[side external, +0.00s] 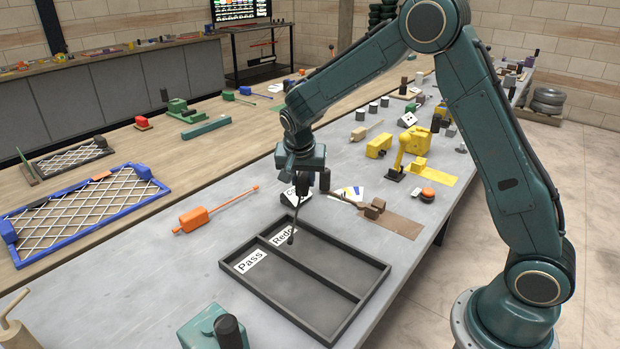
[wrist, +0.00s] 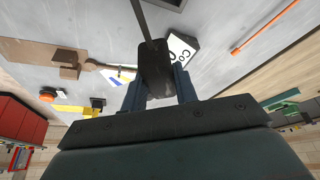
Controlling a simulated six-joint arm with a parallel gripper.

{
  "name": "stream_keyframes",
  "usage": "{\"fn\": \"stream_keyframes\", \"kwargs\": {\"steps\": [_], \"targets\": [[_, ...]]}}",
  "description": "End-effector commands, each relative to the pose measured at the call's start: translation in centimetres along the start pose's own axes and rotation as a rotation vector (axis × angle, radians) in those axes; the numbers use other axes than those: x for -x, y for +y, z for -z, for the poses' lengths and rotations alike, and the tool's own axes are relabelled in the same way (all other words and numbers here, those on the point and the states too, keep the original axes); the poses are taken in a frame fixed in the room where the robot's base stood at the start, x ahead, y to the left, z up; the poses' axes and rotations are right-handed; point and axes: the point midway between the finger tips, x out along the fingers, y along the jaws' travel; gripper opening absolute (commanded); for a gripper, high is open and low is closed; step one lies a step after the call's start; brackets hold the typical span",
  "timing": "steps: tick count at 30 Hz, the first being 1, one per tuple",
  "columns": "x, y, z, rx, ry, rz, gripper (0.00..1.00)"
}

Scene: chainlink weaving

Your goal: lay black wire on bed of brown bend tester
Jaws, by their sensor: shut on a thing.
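My gripper (side external: 301,178) is above the work table, over the back of the tray in the side view. It is shut on the black wire (side external: 293,220), which hangs down steeply with a small dark knob at its lower end. In the wrist view, my gripper's blue fingers (wrist: 159,88) clasp the wire's thick black block (wrist: 156,64), and a thin shaft runs from it to the top edge. The brown bend tester (side external: 374,208) is right of the wire, with a long brown arm reaching toward my gripper. It also shows at left in the wrist view (wrist: 70,62).
A dark two-part tray (side external: 310,285), marked "Pass" and "Redo", lies below my gripper. A brown mat (side external: 396,225) lies by the tester. A white labelled block (side external: 293,197) is close behind the wire. An orange tool (side external: 205,214) lies left. Yellow devices (side external: 405,150) stand behind.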

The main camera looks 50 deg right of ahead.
Motion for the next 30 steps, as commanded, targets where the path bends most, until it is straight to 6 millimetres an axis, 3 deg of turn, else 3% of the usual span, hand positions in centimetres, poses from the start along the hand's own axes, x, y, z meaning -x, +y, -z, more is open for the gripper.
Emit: {"fn": "stream_keyframes", "kwargs": {"steps": [16,30], "targets": [[-0.7,9.4,1.4,-0.814,-0.002,-0.338,0.03],[-0.1,17.7,1.1,-1.471,-0.003,-0.609,0.03]]}}
